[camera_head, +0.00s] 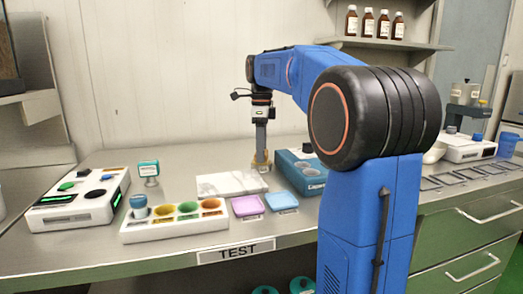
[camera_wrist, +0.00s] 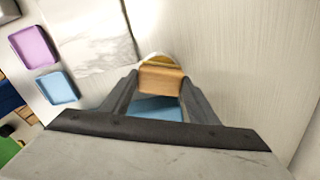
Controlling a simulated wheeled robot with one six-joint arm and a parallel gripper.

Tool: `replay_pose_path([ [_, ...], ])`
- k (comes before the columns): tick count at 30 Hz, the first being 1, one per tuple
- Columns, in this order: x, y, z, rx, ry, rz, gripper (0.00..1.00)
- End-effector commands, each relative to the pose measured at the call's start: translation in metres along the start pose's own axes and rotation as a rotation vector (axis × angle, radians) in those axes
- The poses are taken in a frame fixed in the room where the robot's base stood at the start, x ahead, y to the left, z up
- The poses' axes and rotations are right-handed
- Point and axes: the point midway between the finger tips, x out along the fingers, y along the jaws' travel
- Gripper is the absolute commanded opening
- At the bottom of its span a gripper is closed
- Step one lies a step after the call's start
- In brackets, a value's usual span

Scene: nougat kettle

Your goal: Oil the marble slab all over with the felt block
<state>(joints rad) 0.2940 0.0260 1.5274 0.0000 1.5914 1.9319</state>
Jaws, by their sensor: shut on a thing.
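The white-grey marble slab (camera_head: 225,184) lies flat on the counter; part of it also shows at the upper left of the wrist view (camera_wrist: 88,35). My gripper (camera_head: 261,152) points down just beyond the slab's back right corner. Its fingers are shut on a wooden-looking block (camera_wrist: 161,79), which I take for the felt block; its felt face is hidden. A pale, yellowish rounded rim (camera_wrist: 153,58) shows just behind the block, perhaps a small dish under it. I cannot tell whether the block touches it. Whether the slab carries oil cannot be told.
A blue device (camera_head: 302,171) stands close to the right of my gripper. Purple (camera_head: 247,206) and light blue (camera_head: 282,201) trays lie before the slab. A white holder with coloured cups (camera_head: 175,228) and a teal-topped stamp (camera_head: 148,170) stand left. Counter behind the slab is mostly clear.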

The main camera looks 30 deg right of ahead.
Motion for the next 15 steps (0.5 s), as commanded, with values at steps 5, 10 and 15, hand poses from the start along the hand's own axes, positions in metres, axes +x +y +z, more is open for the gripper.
replay_pose_path([
  [5, -0.013, 0.000, 0.000, 0.000, -0.001, -0.002, 0.36],
  [10, -0.024, 0.000, 0.000, 0.000, -0.001, -0.003, 0.36],
  [15, -0.035, 0.000, 0.000, 0.000, -0.002, -0.004, 0.36],
])
